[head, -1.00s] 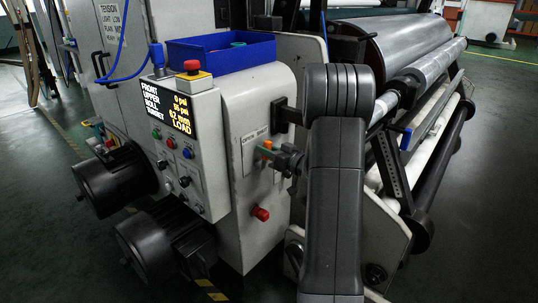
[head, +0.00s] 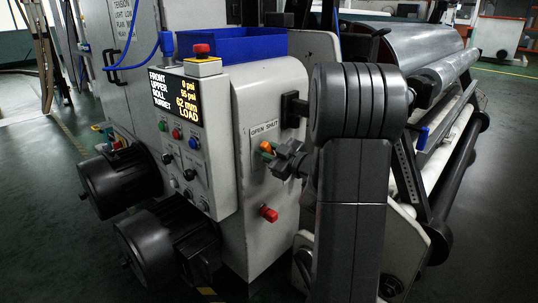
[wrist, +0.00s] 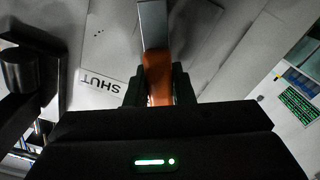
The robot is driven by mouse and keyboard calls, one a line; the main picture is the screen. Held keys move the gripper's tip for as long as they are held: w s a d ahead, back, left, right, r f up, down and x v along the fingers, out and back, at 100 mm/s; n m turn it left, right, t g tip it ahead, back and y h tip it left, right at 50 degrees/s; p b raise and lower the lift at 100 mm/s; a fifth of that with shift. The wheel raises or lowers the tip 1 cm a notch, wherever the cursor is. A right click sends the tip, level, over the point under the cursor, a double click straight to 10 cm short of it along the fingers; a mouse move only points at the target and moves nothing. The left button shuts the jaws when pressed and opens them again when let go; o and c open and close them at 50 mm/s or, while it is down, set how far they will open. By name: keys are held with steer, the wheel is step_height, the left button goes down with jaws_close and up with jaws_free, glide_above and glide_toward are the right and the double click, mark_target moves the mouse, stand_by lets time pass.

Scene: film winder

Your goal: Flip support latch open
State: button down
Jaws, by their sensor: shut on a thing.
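The support latch is a small orange-handled lever (head: 265,147) on the side of the pale machine housing, just below a plate marked OPEN SHUT (head: 265,129). My gripper (head: 273,153) is at the lever, shut on its orange handle. In the wrist view the orange handle (wrist: 159,82) stands between the two dark fingers, with a grey metal part (wrist: 153,25) running up from it. The word SHUT (wrist: 99,87) reads upside down to the left of the fingers. OPEN is not visible in the wrist view.
A red knob (head: 268,213) sticks out below the latch. The control panel (head: 178,108), an emergency stop button (head: 202,50) and a blue bin (head: 240,45) are to the left. Two black motors (head: 120,182) stand out low at left. The large roller (head: 428,55) lies behind my arm.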

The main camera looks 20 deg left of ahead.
steer(key=shift+s+f+n, duration=0.1)
steer(key=shift+n, duration=0.2)
steer(key=c, duration=1.2)
jaws_free()
steer(key=shift+c, duration=0.2)
steer(key=p+v, duration=0.3)
steer(key=v, duration=1)
steer(key=shift+s+d, duration=0.2)
steer(key=shift+d, duration=0.15)
steer(key=shift+a, duration=0.1)
steer(key=b+x, duration=0.3)
steer(key=x, duration=1)
steer(key=shift+w+a, duration=0.2)
steer(key=shift+a, duration=0.05)
